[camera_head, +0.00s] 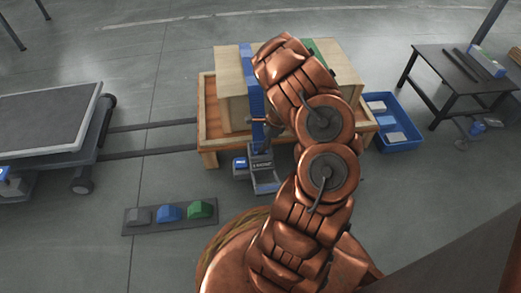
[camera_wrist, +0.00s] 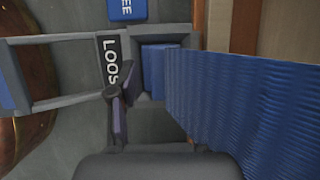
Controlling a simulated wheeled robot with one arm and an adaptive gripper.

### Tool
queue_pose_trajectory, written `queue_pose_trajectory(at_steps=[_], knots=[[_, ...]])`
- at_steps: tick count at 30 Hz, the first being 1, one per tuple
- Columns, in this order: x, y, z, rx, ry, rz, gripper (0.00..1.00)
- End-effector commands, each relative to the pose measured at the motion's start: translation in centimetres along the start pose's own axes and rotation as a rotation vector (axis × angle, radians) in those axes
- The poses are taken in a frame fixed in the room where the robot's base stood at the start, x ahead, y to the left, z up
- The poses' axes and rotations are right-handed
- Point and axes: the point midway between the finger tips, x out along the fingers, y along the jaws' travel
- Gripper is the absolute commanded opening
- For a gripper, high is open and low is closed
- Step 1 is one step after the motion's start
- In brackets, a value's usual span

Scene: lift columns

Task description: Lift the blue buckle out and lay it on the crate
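A grey metal buckle (camera_head: 261,161) with a "LOOSE" label sits at the front of the low wooden crate (camera_head: 207,110), under a blue strap (camera_head: 256,100). In the wrist view the label (camera_wrist: 111,62) lies beside the buckle's open grey frame (camera_wrist: 70,38). A ribbed blue block (camera_wrist: 160,70) sits in a grey recess, and the wide blue strap (camera_wrist: 235,105) fills the right side. In the head view my arm hides most of my gripper. In the wrist view dark parts near the buckle may be its fingers; I cannot tell whether they hold anything.
A light wooden box (camera_head: 232,90) stands on the crate, with a green strap (camera_head: 314,50) too. A floor panel (camera_head: 128,228) carries grey, blue and green blocks. A blue bin (camera_head: 397,143) and dark table (camera_head: 455,70) are right; a flat cart (camera_head: 45,118) is left.

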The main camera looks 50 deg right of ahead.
Motion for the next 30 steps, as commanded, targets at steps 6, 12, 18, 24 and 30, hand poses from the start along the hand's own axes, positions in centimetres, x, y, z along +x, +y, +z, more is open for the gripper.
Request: queue_pose_trajectory(at_steps=[6,12,18,24,30], knots=[[0.01,0.01,0.02,-0.001,0.0,0.0,0.25],[0.01,0.01,0.02,-0.001,0.0,0.001,0.04],[0.02,0.02,0.01,-0.001,0.0,0.001,0.0],[0.01,0.02,0.02,-0.001,0.0,0.001,0.0],[-0.39,0.0,0.2,-0.001,0.0,0.0,0.0]])
